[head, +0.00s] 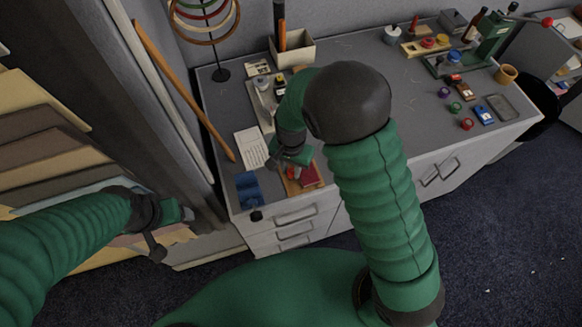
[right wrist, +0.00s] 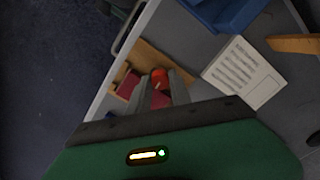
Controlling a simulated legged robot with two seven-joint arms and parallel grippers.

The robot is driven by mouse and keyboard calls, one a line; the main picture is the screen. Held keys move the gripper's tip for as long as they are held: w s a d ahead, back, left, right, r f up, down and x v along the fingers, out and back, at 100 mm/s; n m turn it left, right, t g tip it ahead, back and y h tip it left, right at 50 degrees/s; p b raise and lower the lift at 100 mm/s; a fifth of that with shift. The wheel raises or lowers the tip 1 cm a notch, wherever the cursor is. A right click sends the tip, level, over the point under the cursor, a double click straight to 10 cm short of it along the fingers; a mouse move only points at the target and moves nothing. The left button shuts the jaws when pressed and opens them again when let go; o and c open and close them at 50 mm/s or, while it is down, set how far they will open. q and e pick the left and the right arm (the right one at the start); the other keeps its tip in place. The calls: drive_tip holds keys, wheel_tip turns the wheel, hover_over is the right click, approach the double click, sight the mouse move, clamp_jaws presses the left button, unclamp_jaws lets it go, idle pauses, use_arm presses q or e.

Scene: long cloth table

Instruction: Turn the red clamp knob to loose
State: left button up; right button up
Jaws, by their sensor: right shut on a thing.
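The red clamp knob (right wrist: 158,77) shows between the fingertips of my right gripper (right wrist: 160,84) in the right wrist view. That gripper is shut on it. The knob sits over a wooden board (right wrist: 152,60) with dark red blocks (right wrist: 128,85). In the head view my right gripper (head: 291,168) reaches down over the board, with the red block (head: 311,176) just right of its fingers. The knob's pointer or mark is too small to read. My left gripper (head: 172,215) is off the table's left end, away from the clamp; its finger opening is unclear.
A blue box (head: 249,189) and a printed sheet (head: 251,148) lie left of the board. A tray with bottles (head: 264,98) stands behind. A wooden stick (head: 185,90) leans at the left. The table's middle is fairly clear; small items stand at the right.

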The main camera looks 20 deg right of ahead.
clamp_jaws()
drive_tip(key=shift+n, duration=0.3)
drive_tip(key=shift+r+n+p, duration=0.1)
drive_tip(key=shift+n+p, duration=0.5)
drive_tip(key=shift+n, duration=0.6)
drive_tip(key=n+p, duration=0.1)
drive_tip(key=n, duration=0.4)
drive_tip(key=shift+p, duration=0.35)
drive_tip(key=n+p, duration=0.1)
drive_tip(key=n, duration=0.4)
drive_tip(key=shift+w+n+p, duration=0.1)
drive_tip(key=shift+n+p, duration=0.8)
drive_tip(key=shift+n, duration=1.2)
drive_tip(key=o, duration=0.9)
unclamp_jaws()
